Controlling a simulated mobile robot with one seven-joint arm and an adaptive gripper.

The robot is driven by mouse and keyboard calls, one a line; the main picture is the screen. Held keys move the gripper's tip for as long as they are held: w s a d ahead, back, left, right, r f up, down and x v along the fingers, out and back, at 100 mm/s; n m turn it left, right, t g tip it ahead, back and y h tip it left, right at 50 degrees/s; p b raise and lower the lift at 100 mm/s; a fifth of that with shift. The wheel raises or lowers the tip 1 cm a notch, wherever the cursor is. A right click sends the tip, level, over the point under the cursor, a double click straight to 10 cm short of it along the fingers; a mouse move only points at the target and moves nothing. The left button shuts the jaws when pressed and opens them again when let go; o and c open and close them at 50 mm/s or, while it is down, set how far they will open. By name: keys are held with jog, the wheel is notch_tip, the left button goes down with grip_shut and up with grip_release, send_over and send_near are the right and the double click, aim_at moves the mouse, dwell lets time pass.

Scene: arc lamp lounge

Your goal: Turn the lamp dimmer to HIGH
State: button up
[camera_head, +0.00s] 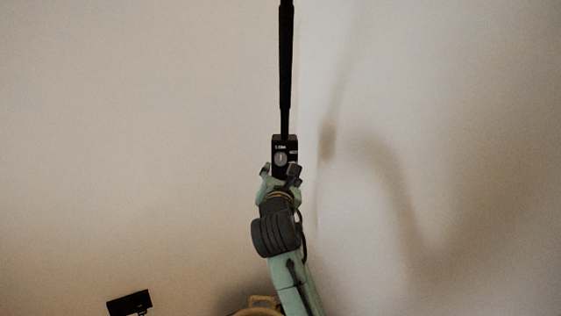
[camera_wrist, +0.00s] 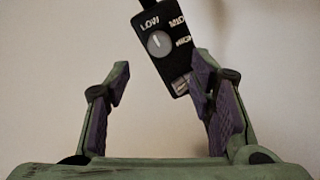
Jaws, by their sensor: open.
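The lamp dimmer is a small black box (camera_head: 290,145) at the foot of a black stem in the camera_head view. It also shows tilted in the camera_wrist view (camera_wrist: 147,28), with a round grey knob (camera_wrist: 158,43) and white labels LOW, MID and HIGH. The knob's pale mark seems to point up, toward LOW. My gripper (camera_wrist: 162,80) is open and empty, its fingers spread below the knob. The right finger overlaps the box's lower right edge; I cannot tell whether it touches. In the camera_head view my gripper (camera_head: 280,171) covers the box's lower part.
The thin black lamp stem (camera_head: 286,60) rises from the dimmer. Pale walls (camera_head: 130,130) stand behind, with soft shadows on the right. A dark flat object (camera_head: 129,303) and a tan rounded object (camera_head: 262,303) show at the bottom edge. The space on both sides is clear.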

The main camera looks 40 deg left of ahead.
aim_at(281, 160)
jog(key=p+x, duration=0.2)
jog(key=x, duration=0.7)
jog(key=shift+w+a, duration=0.1)
jog(key=c, duration=1.2)
jog(key=shift+o, duration=0.2)
